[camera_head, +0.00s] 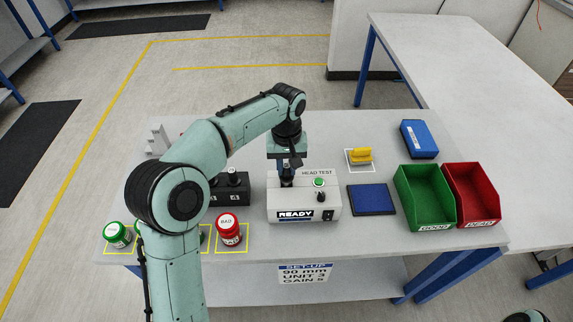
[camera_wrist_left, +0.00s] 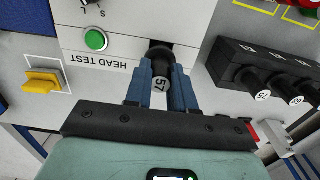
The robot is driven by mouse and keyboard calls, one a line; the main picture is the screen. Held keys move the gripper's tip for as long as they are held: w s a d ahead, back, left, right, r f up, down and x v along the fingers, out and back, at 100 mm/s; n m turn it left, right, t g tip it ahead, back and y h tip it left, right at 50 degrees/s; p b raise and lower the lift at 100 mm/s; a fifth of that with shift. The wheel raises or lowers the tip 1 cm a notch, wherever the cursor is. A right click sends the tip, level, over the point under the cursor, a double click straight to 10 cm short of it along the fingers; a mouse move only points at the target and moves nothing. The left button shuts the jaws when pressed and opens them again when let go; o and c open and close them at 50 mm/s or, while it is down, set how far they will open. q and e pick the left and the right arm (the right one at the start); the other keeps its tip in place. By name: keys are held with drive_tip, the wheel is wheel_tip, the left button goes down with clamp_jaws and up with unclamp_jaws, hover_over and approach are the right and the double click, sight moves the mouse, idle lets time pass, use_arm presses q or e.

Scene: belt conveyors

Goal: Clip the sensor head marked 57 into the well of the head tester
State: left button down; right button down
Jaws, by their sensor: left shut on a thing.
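The head tester (camera_head: 304,208) is a light grey box on the table, with a READY display and a green button. It also shows in the left wrist view (camera_wrist_left: 115,42). My left gripper (camera_head: 288,170) is above the tester's left part, pointing down. In the left wrist view its blue fingers (camera_wrist_left: 160,90) are shut on the black sensor head marked 57 (camera_wrist_left: 159,83). The head's lower end is at the dark well opening (camera_wrist_left: 183,55). I cannot tell how deep it sits. My right gripper is not in view.
A black rack (camera_head: 235,194) holding other sensor heads stands left of the tester. A red-lidded jar (camera_head: 229,230) and a green-lidded jar (camera_head: 117,235) stand at the front left. A blue pad (camera_head: 371,200), yellow clip (camera_head: 359,156), green bin (camera_head: 425,199) and red bin (camera_head: 472,197) are right.

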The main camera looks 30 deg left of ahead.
sight(286, 178)
use_arm(q)
drive_tip(key=shift+f, duration=0.2)
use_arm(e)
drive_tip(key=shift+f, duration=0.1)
use_arm(q)
drive_tip(key=shift+f+b, duration=0.4)
drive_tip(key=shift+f, duration=0.4)
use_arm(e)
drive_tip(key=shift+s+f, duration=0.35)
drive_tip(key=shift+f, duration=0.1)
use_arm(q)
drive_tip(key=shift+f, duration=0.25)
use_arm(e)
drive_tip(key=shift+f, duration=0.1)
use_arm(q)
drive_tip(key=c, duration=0.9)
unclamp_jaws()
drive_tip(key=shift+r, duration=0.15)
